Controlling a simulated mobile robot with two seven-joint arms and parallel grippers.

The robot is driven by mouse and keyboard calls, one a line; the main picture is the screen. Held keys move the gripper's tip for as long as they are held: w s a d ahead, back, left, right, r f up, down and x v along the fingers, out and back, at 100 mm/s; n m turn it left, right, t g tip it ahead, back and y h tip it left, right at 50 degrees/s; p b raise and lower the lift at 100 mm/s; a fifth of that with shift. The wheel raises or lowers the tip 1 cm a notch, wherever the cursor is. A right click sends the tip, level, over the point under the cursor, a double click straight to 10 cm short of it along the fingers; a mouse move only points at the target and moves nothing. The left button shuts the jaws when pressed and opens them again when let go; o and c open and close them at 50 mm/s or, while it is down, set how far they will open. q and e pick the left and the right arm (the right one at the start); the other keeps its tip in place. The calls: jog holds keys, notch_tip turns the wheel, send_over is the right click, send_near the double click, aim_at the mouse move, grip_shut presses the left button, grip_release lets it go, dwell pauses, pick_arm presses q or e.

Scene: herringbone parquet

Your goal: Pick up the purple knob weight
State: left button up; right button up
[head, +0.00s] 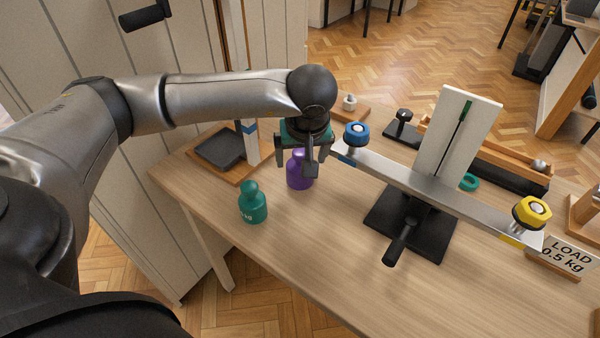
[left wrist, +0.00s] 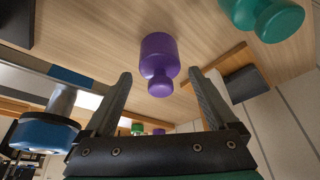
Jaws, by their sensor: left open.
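The purple knob weight (head: 299,181) stands upright on the wooden table in the head view, partly hidden behind my gripper. My left gripper (head: 302,168) is over it, pointing down, with its jaws open. In the left wrist view the purple weight (left wrist: 159,62) shows ahead of the two spread fingers, its knob towards the space between them. My right gripper is not in view.
A green knob weight (head: 253,204) stands just left of the purple one. A balance beam (head: 430,190) with a blue weight (head: 356,133) and a yellow weight (head: 529,210) is close on the right. A dark-topped scale (head: 220,149) is behind left.

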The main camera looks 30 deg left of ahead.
pick_arm(q)
jog(key=shift+b+x, duration=0.65)
jog(key=shift+x, duration=2.25)
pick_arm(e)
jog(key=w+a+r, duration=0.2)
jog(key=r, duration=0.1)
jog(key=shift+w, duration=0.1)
pick_arm(q)
grip_shut()
jog(key=shift+w+r, duration=0.1)
jog(key=shift+r, duration=0.05)
